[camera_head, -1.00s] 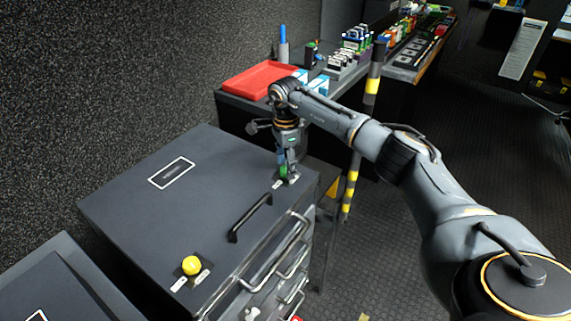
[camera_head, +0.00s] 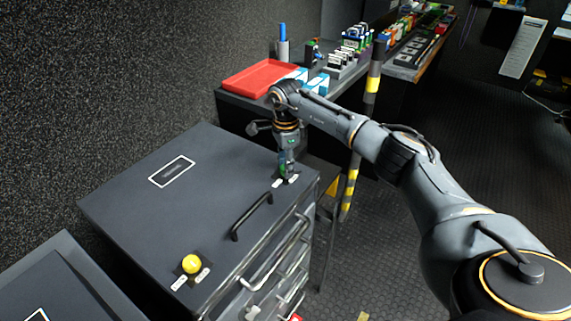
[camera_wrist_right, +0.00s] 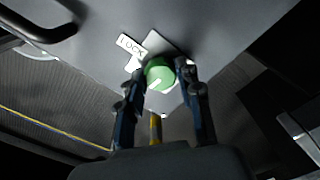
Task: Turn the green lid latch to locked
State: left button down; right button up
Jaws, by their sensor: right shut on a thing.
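The green lid latch (camera_wrist_right: 160,74) is a round knob with a white pointer mark, on a plate at the corner of the dark grey case lid (camera_head: 200,165). A white label reading "LOCK" (camera_wrist_right: 131,46) lies beside it in the right wrist view. My right gripper (camera_wrist_right: 160,72) points down at the lid with a finger on each side of the green knob, shut on it. In the head view my right gripper (camera_head: 286,168) covers most of the knob. The white pointer mark aims down and left in the wrist view, away from the label. My left gripper does not show.
A yellow knob (camera_head: 191,264) with two white labels sits at the lid's near corner. A black handle (camera_head: 251,216) lies between the knobs. A red tray (camera_head: 260,80) rests on the bench behind. A striped pole (camera_head: 372,85) stands right of the case.

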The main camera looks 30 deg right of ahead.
jog(key=m, duration=0.4)
jog(key=shift+p, duration=0.3)
jog(key=m, duration=0.4)
jog(key=shift+r+m+p, duration=0.1)
jog(key=shift+m+p, duration=0.3)
jog(key=m+p, duration=0.1)
jog(key=m, duration=0.3)
jog(key=shift+m+p, duration=0.4)
jog(key=shift+m, duration=1.4)
jog(key=shift+w, duration=0.1)
jog(key=o, duration=1.1)
jog(key=shift+o, duration=0.2)
